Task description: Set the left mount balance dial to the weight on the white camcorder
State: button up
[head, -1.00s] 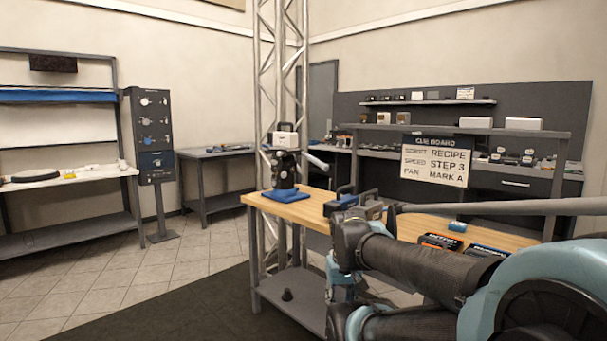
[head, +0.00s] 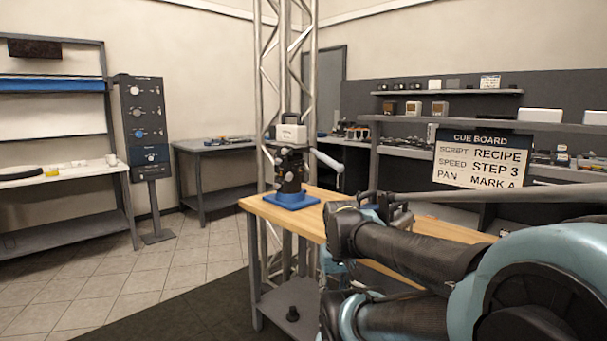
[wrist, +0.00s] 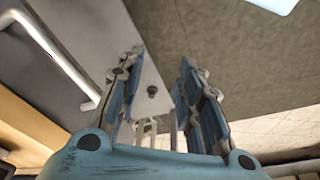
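A white camcorder (head: 291,133) with a top handle sits on a black mount (head: 291,170), which stands on a blue base (head: 291,200) at the left end of the wooden table. A silver pan bar sticks out to the right of the mount. A weight marking or balance dial is too small to make out. A second dark mount (head: 386,209) stands to the right, partly hidden by my arm. In the wrist view my gripper (wrist: 160,75) has its two fingers apart with nothing between them.
A cue board (head: 482,158) hangs at right. A control panel (head: 143,115) on a post and a metal truss (head: 270,60) stand behind. Tiled floor at left is free.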

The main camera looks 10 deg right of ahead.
jog(key=shift+o, duration=1.4)
jog(key=shift+w+a, duration=0.1)
jog(key=shift+o, duration=0.7)
jog(key=shift+a+r, duration=0.25)
jog(key=shift+r, duration=0.5)
notch_tip(320, 180, up, 26)
jog(key=n+t+y, duration=0.6)
jog(key=n+t, duration=0.3)
jog(key=t, duration=0.1)
send_over(302, 172)
jog(key=s+d, duration=0.4)
jog(key=s, duration=0.4)
jog(key=s+d, duration=0.4)
jog(key=s, duration=0.3)
jog(key=x, duration=1.7)
jog(key=shift+s+a, duration=0.15)
jog(key=c, duration=1.1)
